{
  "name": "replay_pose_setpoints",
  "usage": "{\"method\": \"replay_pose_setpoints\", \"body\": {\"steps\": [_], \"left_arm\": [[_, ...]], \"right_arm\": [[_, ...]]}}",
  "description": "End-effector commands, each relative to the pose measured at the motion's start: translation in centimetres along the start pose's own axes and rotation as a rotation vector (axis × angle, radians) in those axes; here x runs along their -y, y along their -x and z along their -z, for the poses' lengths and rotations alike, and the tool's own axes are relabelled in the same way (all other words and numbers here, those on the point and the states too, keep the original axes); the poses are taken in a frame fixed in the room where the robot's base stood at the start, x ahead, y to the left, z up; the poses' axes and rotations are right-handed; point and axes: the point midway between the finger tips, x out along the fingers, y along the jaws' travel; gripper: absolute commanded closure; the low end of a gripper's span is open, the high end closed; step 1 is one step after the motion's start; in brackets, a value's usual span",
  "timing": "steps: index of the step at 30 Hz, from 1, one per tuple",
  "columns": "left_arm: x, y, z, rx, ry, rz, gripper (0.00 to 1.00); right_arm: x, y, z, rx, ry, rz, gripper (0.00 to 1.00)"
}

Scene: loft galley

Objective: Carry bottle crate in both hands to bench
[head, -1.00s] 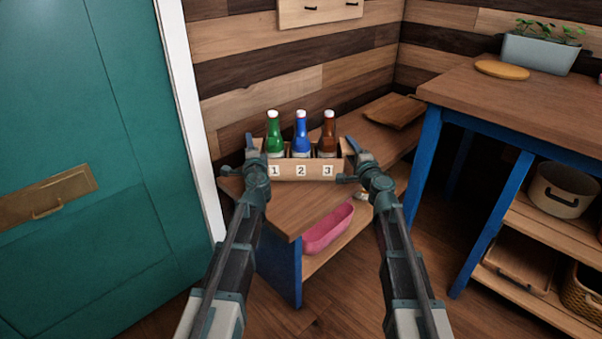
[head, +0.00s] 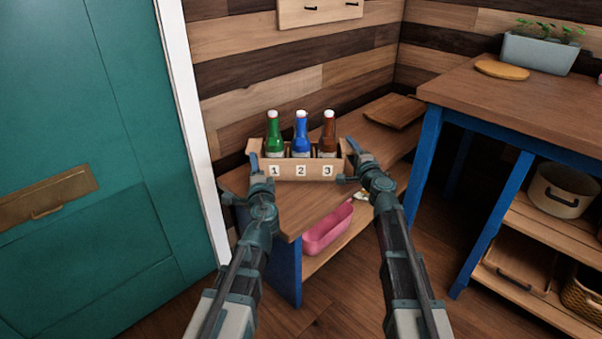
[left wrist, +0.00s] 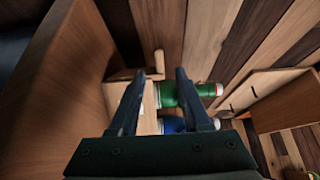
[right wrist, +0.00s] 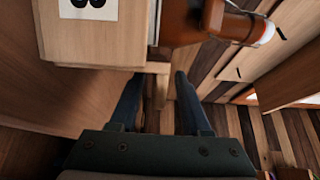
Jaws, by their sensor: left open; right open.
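The wooden bottle crate (head: 315,172), labelled 1, 2, 3, stands upright on a low blue-legged wooden bench (head: 299,214). It holds a green bottle (head: 274,137), a blue bottle (head: 301,138) and a brown bottle (head: 328,138). My left gripper (head: 256,165) is open at the crate's left end; its fingers (left wrist: 157,100) show near the green bottle in the left wrist view. My right gripper (head: 356,165) is open at the right end. Contact cannot be told.
A taller wooden-topped table (head: 520,98) with blue legs stands at the right, bearing a planter (head: 541,53). A board (head: 396,111) lies on the low bench behind the crate. A pink tub (head: 327,230) sits on its lower shelf. A teal door (head: 85,140) is at the left.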

Motion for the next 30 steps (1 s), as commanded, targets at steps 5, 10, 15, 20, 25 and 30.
{"method": "replay_pose_setpoints", "body": {"steps": [5, 10, 15, 20, 25, 30], "left_arm": [[0.0, 0.0, 0.0, 0.0, 0.0, 0.0, 0.53], [0.0, 0.0, 0.0, 0.0, 0.0, 0.0, 0.53], [0.0, 0.0, 0.0, 0.0, 0.0, 0.0, 0.53], [0.0, 0.0, 0.0, 0.0, 0.0, 0.0, 0.53], [0.0, 0.0, 0.0, 0.0, 0.0, 0.0, 0.53], [0.0, 0.0, 0.0, 0.0, 0.0, 0.0, 0.53]], "right_arm": [[0.0, 1.9, 0.0, -0.002, 0.0, 0.0, 0.53], [0.0, 4.9, -0.1, -0.001, 0.0, 0.0, 0.53], [0.0, 8.5, -0.1, -0.002, 0.0, 0.0, 0.53], [0.0, 11.1, -0.1, -0.001, 0.0, 0.0, 0.53], [0.0, 11.8, 0.0, -0.001, 0.0, 0.0, 0.53], [0.0, 11.8, 0.0, 0.0, 0.0, 0.0, 0.53]]}}
